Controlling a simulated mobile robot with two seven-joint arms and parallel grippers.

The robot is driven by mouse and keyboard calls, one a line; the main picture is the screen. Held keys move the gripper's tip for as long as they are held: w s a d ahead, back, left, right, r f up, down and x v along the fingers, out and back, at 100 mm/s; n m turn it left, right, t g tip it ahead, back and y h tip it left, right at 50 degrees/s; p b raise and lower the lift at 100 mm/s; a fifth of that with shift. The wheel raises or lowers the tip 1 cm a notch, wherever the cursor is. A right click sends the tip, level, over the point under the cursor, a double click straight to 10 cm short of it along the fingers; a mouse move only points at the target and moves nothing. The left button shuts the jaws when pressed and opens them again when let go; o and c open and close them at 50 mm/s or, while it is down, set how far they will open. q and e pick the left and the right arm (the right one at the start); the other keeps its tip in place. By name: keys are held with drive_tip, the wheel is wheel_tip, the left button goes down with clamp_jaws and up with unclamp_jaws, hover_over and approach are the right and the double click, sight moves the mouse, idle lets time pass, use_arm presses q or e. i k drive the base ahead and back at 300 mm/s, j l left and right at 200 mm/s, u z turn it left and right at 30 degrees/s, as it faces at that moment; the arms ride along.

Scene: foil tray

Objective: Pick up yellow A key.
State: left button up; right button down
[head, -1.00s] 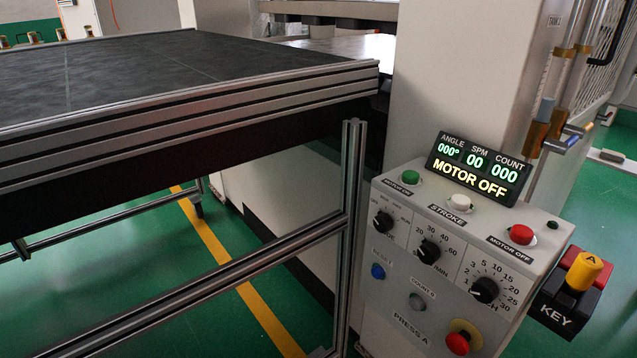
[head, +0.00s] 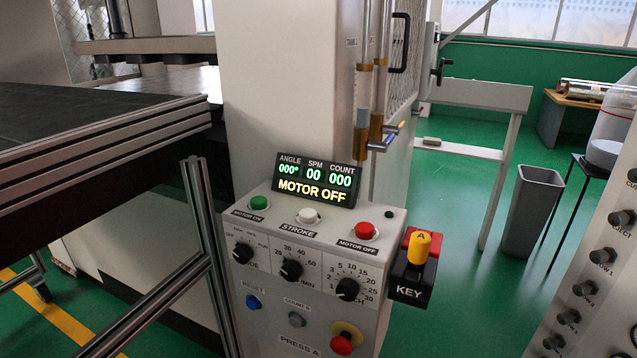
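The yellow A key (head: 420,248) stands upright in a red and black holder (head: 412,284) marked KEY, fixed to the right side of the press control panel (head: 300,262). A letter A shows on its top. Neither of my grippers is in the head view, and nothing touches the key. The panel's display (head: 315,181) reads MOTOR OFF, with angle, SPM and count all at zero.
A dark-topped table (head: 90,135) with aluminium rails lies left of the panel. A second panel with several black knobs (head: 585,289) stands at the far right. A grey bin (head: 531,215) stands behind. Green floor (head: 460,310) right of the key is open.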

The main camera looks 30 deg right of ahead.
sight(419, 247)
drive_tip(key=l+z, duration=0.1)
drive_tip(key=z, duration=0.3)
drive_tip(key=l+z, duration=0.1)
drive_tip(key=z, duration=0.3)
drive_tip(key=l+z, duration=0.1)
drive_tip(key=z, duration=0.35)
drive_tip(key=l+u, duration=0.5)
drive_tip(key=l, duration=0.45)
drive_tip(key=i, duration=0.05)
